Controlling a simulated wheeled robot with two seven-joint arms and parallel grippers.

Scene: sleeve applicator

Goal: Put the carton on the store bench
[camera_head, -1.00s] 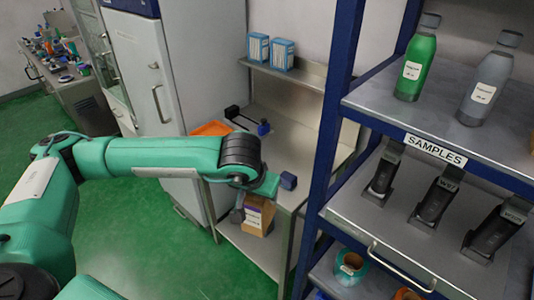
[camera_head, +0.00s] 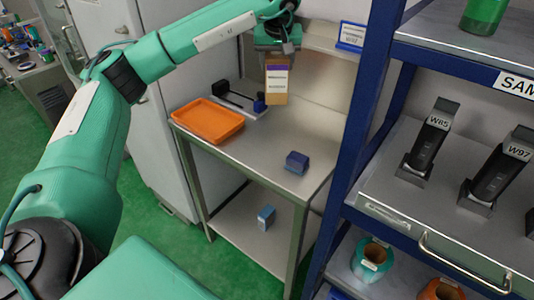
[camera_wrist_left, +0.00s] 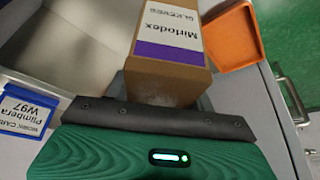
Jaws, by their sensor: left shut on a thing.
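The carton (camera_head: 277,84) is a brown box with a white label and a purple band. It hangs below my left gripper (camera_head: 277,48), which is shut on its upper part. The carton is in front of the bench's back panel and appears above the steel bench top (camera_head: 255,165), apart from it. In the left wrist view the carton (camera_wrist_left: 172,65) shows its "Mirtodex sleeves" label, and the fingertips are hidden. I cannot tell from the frames whether this steel bench is the store bench. My right gripper is not in view.
An orange tray (camera_head: 207,121), a dark device (camera_head: 232,98) and a small blue block (camera_head: 297,162) are on the bench. A small blue box (camera_head: 266,217) is on its lower shelf. A blue rack post (camera_head: 357,110) stands at the right. The front middle top is clear.

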